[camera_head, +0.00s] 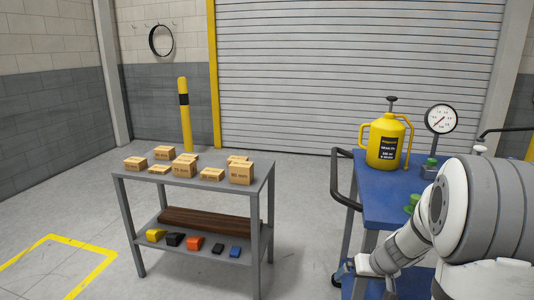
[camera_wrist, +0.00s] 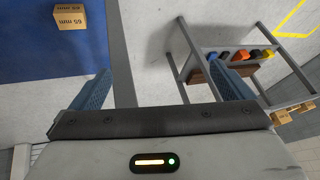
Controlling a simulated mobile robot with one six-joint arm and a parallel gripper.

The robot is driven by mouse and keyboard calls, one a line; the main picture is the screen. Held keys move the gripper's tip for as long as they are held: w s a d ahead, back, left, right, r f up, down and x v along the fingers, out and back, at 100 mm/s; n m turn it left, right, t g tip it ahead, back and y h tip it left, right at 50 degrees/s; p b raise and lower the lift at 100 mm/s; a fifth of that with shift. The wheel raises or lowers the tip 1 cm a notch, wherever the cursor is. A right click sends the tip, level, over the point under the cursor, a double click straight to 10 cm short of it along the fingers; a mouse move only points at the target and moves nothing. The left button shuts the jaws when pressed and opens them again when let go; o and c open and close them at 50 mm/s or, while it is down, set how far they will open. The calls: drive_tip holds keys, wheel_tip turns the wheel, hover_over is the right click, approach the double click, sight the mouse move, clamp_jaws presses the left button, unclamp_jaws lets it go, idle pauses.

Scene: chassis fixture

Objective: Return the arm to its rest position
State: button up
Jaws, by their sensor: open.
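My gripper (camera_wrist: 160,88) is open in the wrist view, its two blue fingers wide apart with nothing between them. Beyond the fingers are bare floor and a grey edge strip. In the head view my arm reaches in from the right edge, in front of the blue cart (camera_head: 376,205), and hides part of it; the fingers cannot be made out there. A cardboard box marked 65 mm (camera_wrist: 70,17) rests on a blue surface (camera_wrist: 40,60) in the wrist view, apart from the fingers.
A grey shelf table (camera_head: 205,192) holds several cardboard boxes on top and coloured blocks below. A yellow post (camera_head: 185,120) is behind. Floor between table and cart is clear.

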drive_tip(key=s+a+r+g+p, duration=0.1)
drive_tip(key=s+a+r+p, duration=0.25)
drive_tip(key=r, duration=0.25)
drive_tip(key=s+a+r+n+p, duration=0.1)
drive_tip(key=s+a+r+p, duration=0.15)
drive_tip(key=s+r, duration=0.35)
drive_tip(key=s+a+r+g+p, duration=0.1)
drive_tip(key=s+a+r+p, duration=0.25)
drive_tip(key=r, duration=0.35)
drive_tip(key=s+a+r+h+p, duration=0.1)
drive_tip(key=s+r+h+p, duration=0.1)
drive_tip(key=s+r+p, duration=0.3)
drive_tip(key=s+r, duration=0.3)
drive_tip(key=s, duration=0.2)
drive_tip(key=shift+s+r+m+g, duration=0.25)
drive_tip(key=shift+r+m+g, duration=0.05)
drive_tip(key=shift+r+m, duration=0.1)
drive_tip(key=shift+c, duration=0.6)
